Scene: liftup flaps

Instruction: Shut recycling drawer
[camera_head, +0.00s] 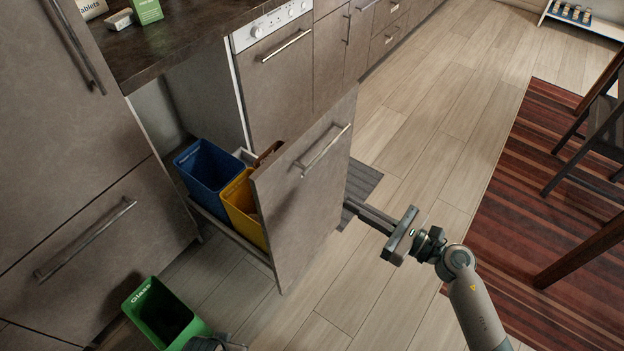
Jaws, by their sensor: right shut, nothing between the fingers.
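The recycling drawer (305,200) stands pulled out from under the counter, with a grey-brown front and a metal bar handle (323,151). Inside it are a blue bin (208,175) and a yellow bin (240,208); a brown bin (268,154) is mostly hidden behind the front. My right gripper (355,209) is shut and empty. Its fingers point left toward the drawer front's outer face, close to its right edge and below the handle. I cannot tell whether they touch it.
A green bin (160,312) marked "Glass" is on the floor at the bottom left. A grey mat (368,180), striped rug (540,200) and chair (590,150) lie right. The floor between is clear.

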